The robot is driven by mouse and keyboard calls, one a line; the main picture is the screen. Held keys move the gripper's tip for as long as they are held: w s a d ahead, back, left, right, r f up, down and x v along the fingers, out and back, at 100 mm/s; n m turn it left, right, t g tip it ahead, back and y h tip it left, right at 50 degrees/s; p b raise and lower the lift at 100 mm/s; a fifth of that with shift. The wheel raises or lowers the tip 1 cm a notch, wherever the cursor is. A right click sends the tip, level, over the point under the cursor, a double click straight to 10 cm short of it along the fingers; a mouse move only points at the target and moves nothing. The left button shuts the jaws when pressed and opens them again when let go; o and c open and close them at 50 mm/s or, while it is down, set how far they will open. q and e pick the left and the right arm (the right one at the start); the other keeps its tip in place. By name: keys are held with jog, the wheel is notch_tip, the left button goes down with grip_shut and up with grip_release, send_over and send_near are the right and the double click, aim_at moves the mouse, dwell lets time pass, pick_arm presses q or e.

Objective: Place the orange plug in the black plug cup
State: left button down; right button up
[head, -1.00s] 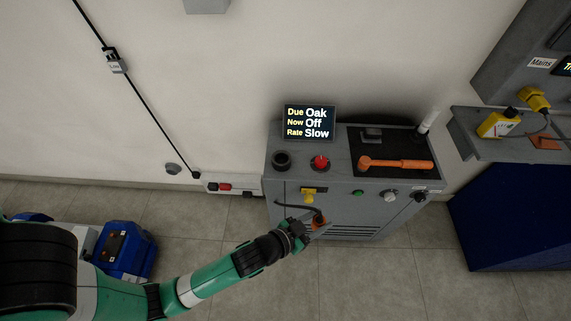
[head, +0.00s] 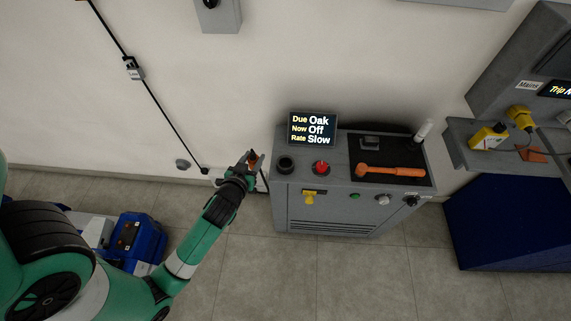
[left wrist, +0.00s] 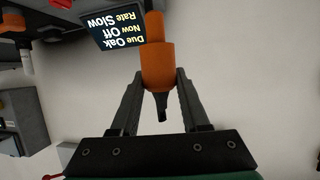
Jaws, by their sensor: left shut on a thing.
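My left gripper (head: 249,162) is shut on the orange plug (left wrist: 157,65), just left of the grey cabinet's top. In the left wrist view the plug sits between the two fingers, with a narrower orange end pointing away and a dark stub toward the wrist. In the head view the plug is small and partly hidden by the fingers. The black plug cup (head: 285,164) is a dark round ring on the cabinet's left top, to the right of the gripper and apart from it. My right gripper is not in view.
The grey cabinet (head: 335,215) carries a red knob (head: 321,167), a screen (head: 312,129) and an orange-handled tool (head: 390,171) on a black mat. A blue-and-white machine (head: 130,238) stands on the floor at left. The floor before the cabinet is clear.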

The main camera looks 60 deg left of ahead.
pick_arm(q)
jog(key=shift+w+a+f+b, duration=0.75)
jog(key=shift+w+f+b, duration=0.65)
jog(key=shift+w+f, duration=0.8)
jog(key=shift+w+a+f+b, duration=0.7)
jog(key=shift+w+f+b, duration=0.7)
jog(key=shift+w+f, duration=0.8)
jog(key=shift+w+a+f+b, duration=0.75)
jog(key=shift+w+f+b, duration=0.65)
jog(key=shift+w+f, duration=0.75)
jog(key=shift+w, duration=0.1)
jog(key=c, duration=0.8)
grip_release()
jog(key=shift+f, duration=0.1)
jog(key=shift+c, duration=0.2)
jog(key=o, duration=0.5)
jog(key=shift+c, duration=0.2)
